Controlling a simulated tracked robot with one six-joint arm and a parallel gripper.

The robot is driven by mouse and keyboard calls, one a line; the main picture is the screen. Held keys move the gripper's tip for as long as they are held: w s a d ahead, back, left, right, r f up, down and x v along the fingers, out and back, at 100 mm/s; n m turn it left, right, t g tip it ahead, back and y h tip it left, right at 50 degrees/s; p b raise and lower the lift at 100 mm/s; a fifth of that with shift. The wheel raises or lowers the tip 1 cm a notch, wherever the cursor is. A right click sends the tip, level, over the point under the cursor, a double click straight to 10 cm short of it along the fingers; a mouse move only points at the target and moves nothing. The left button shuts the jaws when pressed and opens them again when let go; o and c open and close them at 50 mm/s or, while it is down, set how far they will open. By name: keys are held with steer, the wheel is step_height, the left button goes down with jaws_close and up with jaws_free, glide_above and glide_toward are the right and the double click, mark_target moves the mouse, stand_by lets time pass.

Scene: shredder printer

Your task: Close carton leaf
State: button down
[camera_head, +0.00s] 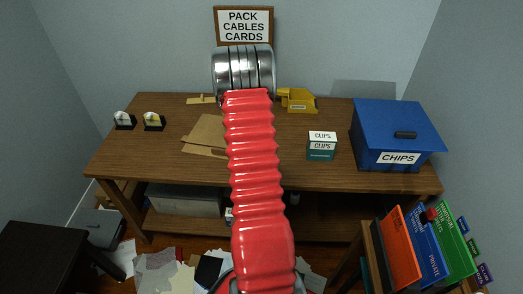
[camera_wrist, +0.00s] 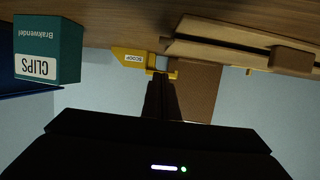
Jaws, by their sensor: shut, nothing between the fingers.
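The tan cardboard carton (camera_head: 204,132) lies on the wooden table left of my red arm, which hides part of it. In the wrist view, which is upside down, the carton (camera_wrist: 235,52) shows as a low tan body on the table. A brown leaf (camera_wrist: 199,92) stands out from it, partly behind my fingers. My gripper (camera_wrist: 161,77) is shut and empty, its dark fingers pressed together in front of the leaf. I cannot tell whether they touch it. In the head view my arm hides the gripper.
A yellow scoop (camera_head: 300,102) stands at the back of the table (camera_head: 210,166). A teal and white clips box (camera_head: 321,151) is right of my arm. A blue chips bin (camera_head: 398,132) fills the right end. Two small items (camera_head: 153,122) stand at the left.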

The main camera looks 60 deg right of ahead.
steer(key=shift+w+d+f, duration=0.1)
steer(key=shift+d+f, duration=0.15)
steer(key=shift+f, duration=0.2)
steer(key=shift+a+f, duration=0.1)
steer(key=shift+f, duration=1.55)
